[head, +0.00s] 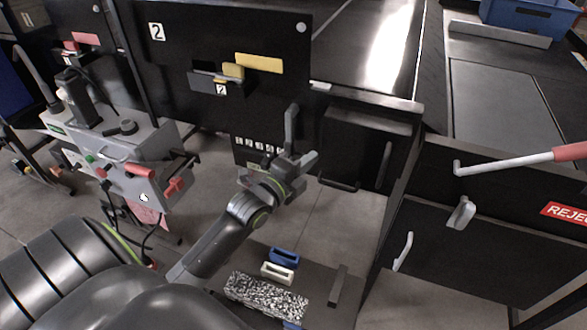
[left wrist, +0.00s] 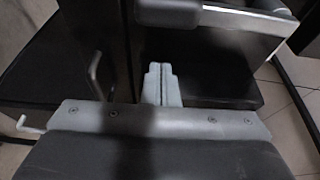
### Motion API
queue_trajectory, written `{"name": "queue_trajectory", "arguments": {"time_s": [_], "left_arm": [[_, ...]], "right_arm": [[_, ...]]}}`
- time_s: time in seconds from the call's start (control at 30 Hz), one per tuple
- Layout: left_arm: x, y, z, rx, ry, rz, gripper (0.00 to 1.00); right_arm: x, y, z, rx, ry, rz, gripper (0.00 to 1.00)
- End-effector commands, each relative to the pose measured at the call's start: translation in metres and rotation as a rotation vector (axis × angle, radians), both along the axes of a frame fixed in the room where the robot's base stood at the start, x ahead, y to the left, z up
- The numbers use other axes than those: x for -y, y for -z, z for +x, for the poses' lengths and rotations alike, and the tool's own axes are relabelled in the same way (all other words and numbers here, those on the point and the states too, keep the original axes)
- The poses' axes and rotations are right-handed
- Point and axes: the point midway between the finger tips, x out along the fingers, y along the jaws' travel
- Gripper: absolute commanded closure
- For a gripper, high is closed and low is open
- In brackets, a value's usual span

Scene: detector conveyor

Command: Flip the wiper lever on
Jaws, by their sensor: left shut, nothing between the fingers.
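My left gripper (head: 291,110) is shut and empty, its fingers pointing up in front of the dark conveyor housing. In the left wrist view its closed fingers (left wrist: 161,75) show at the middle, touching nothing that I can see. No label marks a wiper lever. A grey lever (head: 461,213) sticks out of the black panel at the right, well apart from my gripper. A red-handled lever (head: 174,186) sits on the grey control box (head: 150,155) at the left, also apart from it. I cannot tell which is the wiper lever. My right gripper is not in view.
A red-gripped rod (head: 515,160) lies above the grey lever, beside a REJECT sign (head: 567,213). A black cabinet (head: 360,145) with a handle stands right of my gripper. Blue (head: 284,257) and white (head: 278,273) pieces lie below it. Bare floor shows between.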

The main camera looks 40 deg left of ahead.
Motion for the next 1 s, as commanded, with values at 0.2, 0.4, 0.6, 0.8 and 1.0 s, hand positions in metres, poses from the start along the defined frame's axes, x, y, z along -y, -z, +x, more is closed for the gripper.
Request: {"name": "queue_trajectory", "arguments": {"time_s": [0.2, 0.4, 0.6, 0.8, 1.0], "left_arm": [[-0.027, -0.002, -0.005, -0.004, -0.001, 0.004, 1.00], [-0.038, -0.001, -0.007, 0.000, 0.000, 0.001, 1.00], [-0.039, 0.000, -0.008, 0.001, 0.000, 0.000, 1.00], [-0.039, 0.000, -0.008, 0.000, 0.000, 0.002, 1.00], [-0.043, 0.002, -0.009, -0.010, 0.000, 0.044, 1.00]], "right_arm": [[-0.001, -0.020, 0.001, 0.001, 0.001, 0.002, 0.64], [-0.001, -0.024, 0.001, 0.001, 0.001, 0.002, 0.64], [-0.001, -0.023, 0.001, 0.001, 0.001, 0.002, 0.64], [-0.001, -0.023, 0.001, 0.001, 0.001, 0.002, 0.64], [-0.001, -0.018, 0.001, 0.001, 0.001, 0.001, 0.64]]}}
